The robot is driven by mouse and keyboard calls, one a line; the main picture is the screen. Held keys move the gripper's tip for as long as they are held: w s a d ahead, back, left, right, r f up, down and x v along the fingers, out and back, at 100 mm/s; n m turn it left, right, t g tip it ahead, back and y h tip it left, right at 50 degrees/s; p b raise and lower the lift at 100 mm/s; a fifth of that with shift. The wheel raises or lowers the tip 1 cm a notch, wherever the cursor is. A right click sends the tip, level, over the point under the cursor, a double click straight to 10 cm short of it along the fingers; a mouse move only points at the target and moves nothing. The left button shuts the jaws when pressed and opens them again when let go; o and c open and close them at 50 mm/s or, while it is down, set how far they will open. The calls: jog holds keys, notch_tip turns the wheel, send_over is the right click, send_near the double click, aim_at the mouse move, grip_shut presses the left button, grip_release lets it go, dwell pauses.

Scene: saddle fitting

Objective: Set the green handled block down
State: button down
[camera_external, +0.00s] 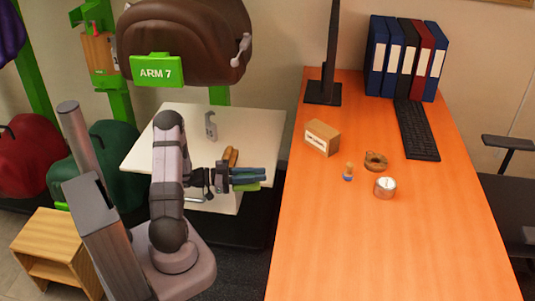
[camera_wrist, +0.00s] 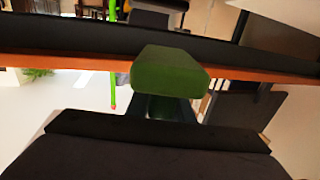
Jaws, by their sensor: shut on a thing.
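The green handled block (camera_wrist: 168,74) shows in the middle of the wrist view, just past the dark gripper fingers. In the external view a green edge of it (camera_external: 247,186) shows beneath my gripper (camera_external: 245,177). My gripper is shut on the block, holding it near the right edge of the white table (camera_external: 255,128). The block's handle is mostly hidden by the fingers. I cannot tell the exact height of the block above the surface.
An orange desk (camera_external: 340,225) stands to the right across a narrow gap. It bears a small box (camera_external: 322,138), a doughnut (camera_external: 376,161), a tin (camera_external: 385,188) and a keyboard (camera_external: 416,130). A grey metal bracket (camera_external: 210,127) and a brown item (camera_external: 231,156) are on the white table.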

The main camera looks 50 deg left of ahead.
jog(key=s+d+r+m+g+h+p, duration=0.2)
jog(key=d+r+p, duration=0.5)
jog(key=p, duration=0.4)
jog(key=s+d+r+m+g+h+p, duration=0.1)
jog(key=d+r+m+g+h+p, duration=0.1)
jog(key=d+r+p, duration=0.5)
jog(key=shift+s+d+h+p, duration=0.35)
jog(key=shift+d+p, duration=0.85)
jog(key=shift+p, duration=1.1)
jog(key=shift+r, duration=0.15)
jog(key=n+t+y, duration=0.4)
jog(key=y, duration=0.1)
jog(key=shift+n+t+y, duration=0.25)
jog(key=shift+n+t, duration=0.05)
jog(key=shift+f, duration=0.2)
